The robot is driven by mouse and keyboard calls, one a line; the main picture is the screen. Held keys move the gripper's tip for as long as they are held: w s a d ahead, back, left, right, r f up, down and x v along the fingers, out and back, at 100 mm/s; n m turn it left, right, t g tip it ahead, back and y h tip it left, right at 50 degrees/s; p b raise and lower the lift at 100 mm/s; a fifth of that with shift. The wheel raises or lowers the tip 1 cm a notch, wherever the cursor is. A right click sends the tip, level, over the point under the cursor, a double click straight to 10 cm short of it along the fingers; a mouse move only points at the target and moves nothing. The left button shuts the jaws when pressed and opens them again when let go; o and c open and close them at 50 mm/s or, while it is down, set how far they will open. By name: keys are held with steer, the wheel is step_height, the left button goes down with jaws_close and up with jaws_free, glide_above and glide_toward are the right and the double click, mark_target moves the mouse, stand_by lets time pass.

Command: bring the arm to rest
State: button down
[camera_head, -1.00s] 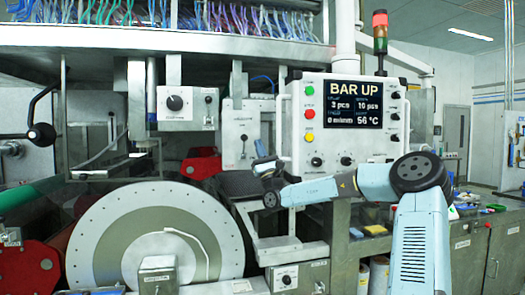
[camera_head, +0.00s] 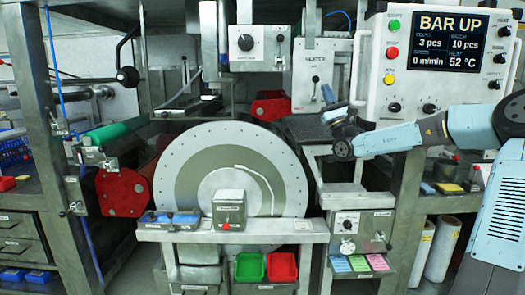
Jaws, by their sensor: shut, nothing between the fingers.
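My arm comes in from the right edge in the head view, in pale blue and dark grey. Its elbow is bent at the right, and its forearm reaches left to a dark wrist joint. My gripper (camera_head: 327,94) is small and dark, tilted up and left from the wrist, in front of the heater box. Its fingers are shut with nothing between them. The arm overlaps the lower edge of the control panel (camera_head: 375,65) in the picture; I cannot tell the gap between them.
The panel screen (camera_head: 450,40) reads BAR UP. A large grey drum (camera_head: 190,185) stands left of the arm. Before it is a metal bench (camera_head: 290,232) with a green tray (camera_head: 250,268) and a red tray (camera_head: 282,267). White rolls (camera_head: 443,248) stand at lower right.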

steer(key=s+a+f+n+g+y, duration=0.2)
steer(key=a+n+g+y, duration=0.3)
steer(key=a+n+g, duration=0.15)
steer(key=s+a+f+n+g+y, duration=0.2)
steer(key=a+n+g+y, duration=0.25)
steer(key=a+g, duration=0.3)
steer(key=s+a+f+n+g+h, duration=0.7)
steer(key=s+a+f+n+g, duration=0.35)
steer(key=s+a+f, duration=0.35)
steer(key=s+d+f+n+h, duration=0.1)
steer(key=s+d+f+h, duration=0.1)
steer(key=s+h, duration=0.35)
steer(key=s+d+f+n+h, duration=0.1)
steer(key=s+d+f+h, duration=0.1)
steer(key=s, duration=0.6)
steer(key=s+d+r+n+t+h, duration=0.1)
steer(key=s+d+t+h, duration=0.1)
steer(key=s+d+h, duration=0.2)
steer(key=s+d+r+n+t+h, duration=0.1)
steer(key=s+d+t+h, duration=0.1)
steer(key=s+d, duration=0.8)
steer(key=d+h, duration=0.1)
steer(key=d, duration=0.3)
steer(key=shift+d+r+h, duration=0.15)
steer(key=shift+r+h, duration=0.1)
steer(key=shift+h, duration=0.15)
